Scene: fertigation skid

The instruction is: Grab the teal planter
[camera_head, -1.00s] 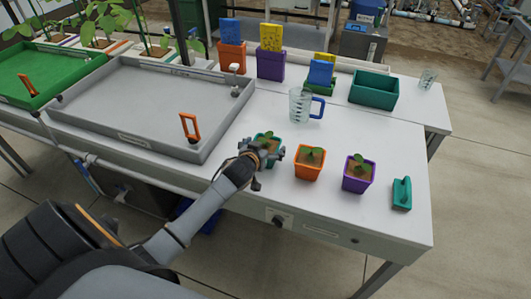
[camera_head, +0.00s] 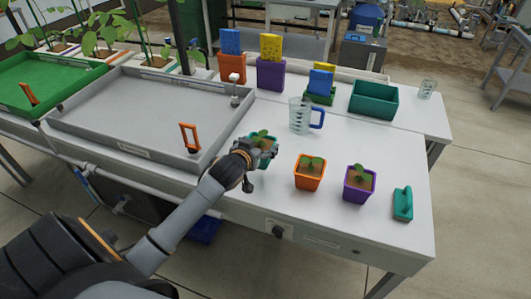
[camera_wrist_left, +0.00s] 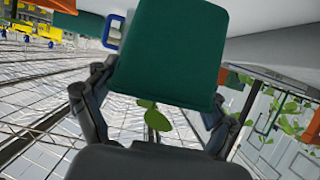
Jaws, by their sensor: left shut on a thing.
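The teal planter (camera_head: 265,158), a small square pot with a green seedling, is in the left part of the row of pots on the white table. My left gripper (camera_head: 256,152) is shut on it from the near left side and hides part of it. In the left wrist view the planter (camera_wrist_left: 172,55) fills the space between the two fingers, with leaves hanging toward the palm in that picture. Whether its base touches the table cannot be told. My right gripper is not in view.
An orange planter (camera_head: 310,172) and a purple planter (camera_head: 359,184) stand to the right, then a teal handled block (camera_head: 403,204). A clear measuring jug (camera_head: 300,116) stands behind. A grey tray (camera_head: 130,112) with an orange handle lies left. The table's front edge is close.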

